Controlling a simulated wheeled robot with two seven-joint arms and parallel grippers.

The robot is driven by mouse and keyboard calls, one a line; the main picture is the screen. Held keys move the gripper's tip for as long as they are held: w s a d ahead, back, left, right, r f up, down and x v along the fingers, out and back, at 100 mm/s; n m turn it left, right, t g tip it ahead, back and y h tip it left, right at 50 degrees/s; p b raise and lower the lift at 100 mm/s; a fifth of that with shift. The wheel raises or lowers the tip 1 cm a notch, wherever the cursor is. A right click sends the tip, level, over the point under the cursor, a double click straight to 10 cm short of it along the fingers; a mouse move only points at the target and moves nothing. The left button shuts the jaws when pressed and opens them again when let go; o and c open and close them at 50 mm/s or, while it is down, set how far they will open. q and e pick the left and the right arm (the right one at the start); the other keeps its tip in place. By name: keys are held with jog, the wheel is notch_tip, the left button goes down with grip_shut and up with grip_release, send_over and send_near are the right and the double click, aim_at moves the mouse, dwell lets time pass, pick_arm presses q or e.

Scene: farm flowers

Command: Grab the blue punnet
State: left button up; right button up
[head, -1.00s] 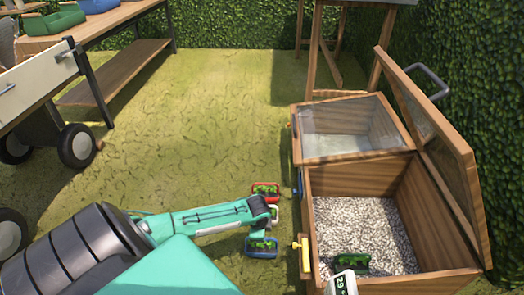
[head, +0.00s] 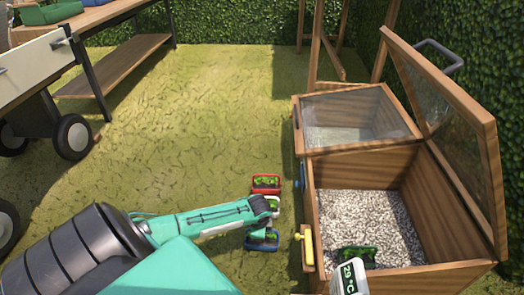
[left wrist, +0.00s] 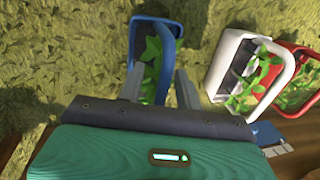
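The blue punnet (head: 262,242) stands on the grass left of the wooden cold frame, with green plants in it. It also shows at the top of the left wrist view (left wrist: 156,35). My left gripper (left wrist: 160,88) is open, with one finger on each side of the punnet's near end. I cannot tell whether the fingers touch it. In the head view the end of my left arm partly covers the punnet. My right gripper is not in view.
A white punnet (left wrist: 232,75) and a red punnet (head: 266,183) stand close by in a row. The cold frame (head: 312,225) is just right, its near lid open, with a dark punnet (head: 358,255) on the gravel. Open grass lies behind.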

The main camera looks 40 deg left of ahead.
pick_arm(q)
grip_shut()
jog(key=shift+r, duration=0.1)
dwell(0.3)
